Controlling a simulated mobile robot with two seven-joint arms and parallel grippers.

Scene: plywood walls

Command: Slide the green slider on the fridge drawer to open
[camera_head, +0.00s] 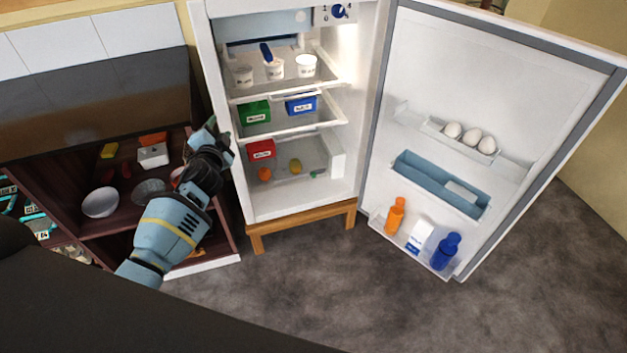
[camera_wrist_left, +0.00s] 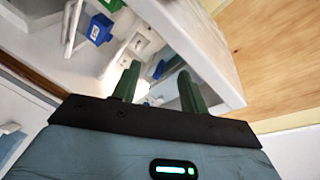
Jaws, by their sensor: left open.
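The white fridge (camera_head: 205,60) stands with its door open to the right. Its lowest clear drawer (camera_head: 338,165) holds a red box, an orange and a yellow item. A tiny green piece (camera_head: 316,174) shows at the drawer's right front; it may be the green slider, but it is too small to be sure. My left gripper (camera_head: 220,133) is open and empty beside the fridge's left wall, left of the drawer and outside the fridge. In the left wrist view its green fingers (camera_wrist_left: 158,88) are apart, with the fridge interior beyond. My right gripper is not in view.
A dark wooden cabinet (camera_head: 95,225) with bowls stands left of the fridge. The open fridge door (camera_head: 480,70) holds eggs and bottles at the right. Green (camera_head: 255,112) and blue (camera_head: 301,105) boxes sit on the middle shelf. The floor (camera_head: 330,280) in front is clear.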

